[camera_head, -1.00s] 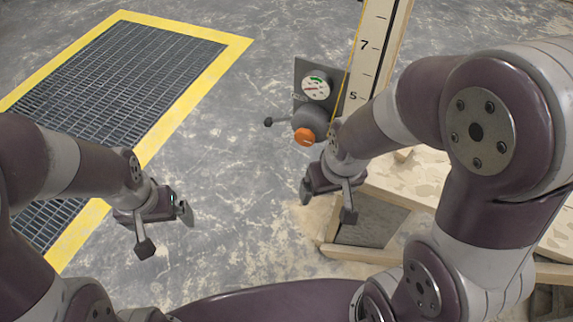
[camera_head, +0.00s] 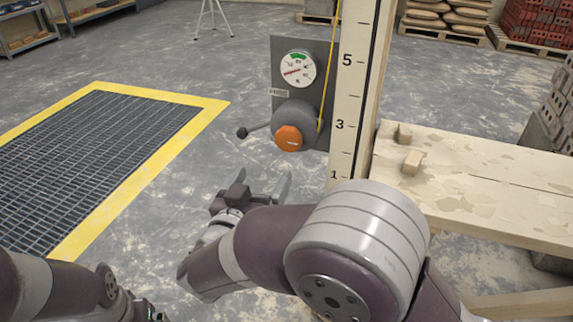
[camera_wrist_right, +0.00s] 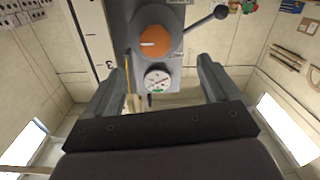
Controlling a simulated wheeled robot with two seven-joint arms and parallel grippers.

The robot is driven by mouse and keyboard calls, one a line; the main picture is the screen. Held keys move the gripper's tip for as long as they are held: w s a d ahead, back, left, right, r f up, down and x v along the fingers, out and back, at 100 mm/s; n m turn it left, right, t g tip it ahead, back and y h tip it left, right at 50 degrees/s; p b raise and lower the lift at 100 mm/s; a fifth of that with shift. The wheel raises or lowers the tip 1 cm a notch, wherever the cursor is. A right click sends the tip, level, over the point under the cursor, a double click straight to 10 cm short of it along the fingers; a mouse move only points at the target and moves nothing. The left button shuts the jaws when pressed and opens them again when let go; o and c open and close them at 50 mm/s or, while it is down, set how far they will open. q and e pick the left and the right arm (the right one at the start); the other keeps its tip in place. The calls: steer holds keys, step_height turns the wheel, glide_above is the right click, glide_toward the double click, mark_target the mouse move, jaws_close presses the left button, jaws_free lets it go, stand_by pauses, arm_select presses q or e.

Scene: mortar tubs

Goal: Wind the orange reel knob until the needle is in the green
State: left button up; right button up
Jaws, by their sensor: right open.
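The orange knob (camera_head: 288,138) sits on the front of a grey reel (camera_head: 310,118) on an upright plate; it also shows in the right wrist view (camera_wrist_right: 153,42). Above the reel is a round white gauge (camera_head: 298,69) with a green band at its top. Its red needle points left, outside the green. My right gripper (camera_head: 262,182) is open and empty, below and in front of the knob, apart from it. In the right wrist view its two fingers stand wide apart with the knob beyond them. My left gripper (camera_head: 145,311) is mostly cut off at the bottom edge.
A lever with a black ball (camera_head: 242,132) sticks out left of the reel. A numbered post (camera_head: 350,100) and a yellow cord (camera_head: 329,75) stand right of it. A wooden bench (camera_head: 480,175) is at right, a yellow-edged floor grate (camera_head: 90,160) at left.

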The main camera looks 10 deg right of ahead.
mark_target(287, 142)
steer(key=shift+h, duration=0.3)
steer(key=b+x, duration=0.2)
steer(key=x, duration=0.3)
steer(key=b+x, duration=0.2)
steer(key=x, duration=0.4)
steer(key=shift+d, duration=0.45)
steer(key=shift+w+d+r+b, duration=0.25)
steer(key=shift+w+d+b, duration=0.05)
steer(key=shift+w, duration=0.25)
steer(key=shift+c, duration=0.4)
steer(key=c, duration=1)
